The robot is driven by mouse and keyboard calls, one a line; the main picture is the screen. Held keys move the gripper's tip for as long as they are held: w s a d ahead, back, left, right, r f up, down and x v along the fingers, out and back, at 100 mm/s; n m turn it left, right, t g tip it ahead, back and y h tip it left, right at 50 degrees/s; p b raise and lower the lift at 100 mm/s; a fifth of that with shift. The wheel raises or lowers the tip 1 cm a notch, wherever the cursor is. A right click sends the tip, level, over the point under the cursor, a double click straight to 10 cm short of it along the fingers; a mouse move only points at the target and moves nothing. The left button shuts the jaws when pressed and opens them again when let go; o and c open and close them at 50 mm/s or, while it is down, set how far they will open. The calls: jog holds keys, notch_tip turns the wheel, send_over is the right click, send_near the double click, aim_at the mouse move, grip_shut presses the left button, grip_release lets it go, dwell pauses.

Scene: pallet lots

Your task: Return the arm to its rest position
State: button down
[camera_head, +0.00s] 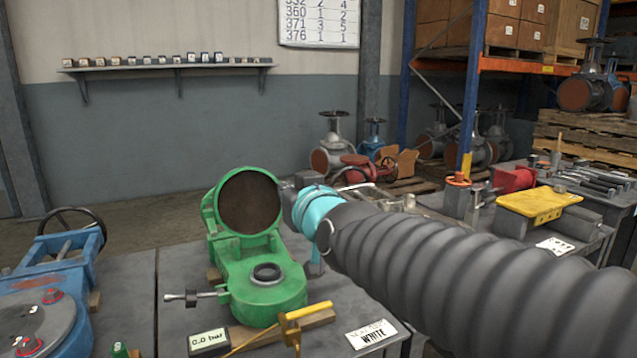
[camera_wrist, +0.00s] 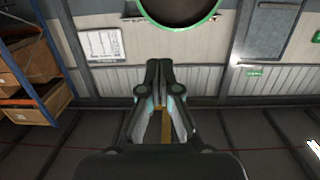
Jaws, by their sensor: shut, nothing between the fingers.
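My arm in its grey ribbed sleeve (camera_head: 440,260) reaches from the lower right to the cyan wrist ring (camera_head: 315,208) in the head view. The gripper is mostly hidden there behind the wrist. In the wrist view my gripper (camera_wrist: 159,66) is shut, its two dark fingertips together with nothing between them. A green valve body (camera_head: 262,290) with a round, brown-faced flange stands on the table just left of the wrist. Its green flange rim (camera_wrist: 150,22) also shows at the top of the wrist view, beyond the fingertips. I cannot tell the exact gap.
A yellow-handled tool (camera_head: 295,320), a gauge box (camera_head: 209,342) and a WHITE card (camera_head: 371,334) lie before the green valve. A blue valve (camera_head: 60,270) stands at left. A bench with a yellow block (camera_head: 540,204) stands at right, near a pallet rack (camera_head: 470,90).

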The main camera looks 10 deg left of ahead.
jog(key=s+d+f+m+g+h, duration=0.3)
jog(key=s+d+f+g+h, duration=0.1)
jog(key=s+d+f, duration=0.7)
jog(key=s+d+f+m+g+h, duration=0.3)
jog(key=s+d+f, duration=0.8)
jog(key=d, duration=0.5)
jog(key=shift+f+g+h+p, duration=0.4)
jog(key=shift+g+h, duration=0.3)
jog(key=shift+g, duration=0.3)
jog(key=shift+a, duration=0.2)
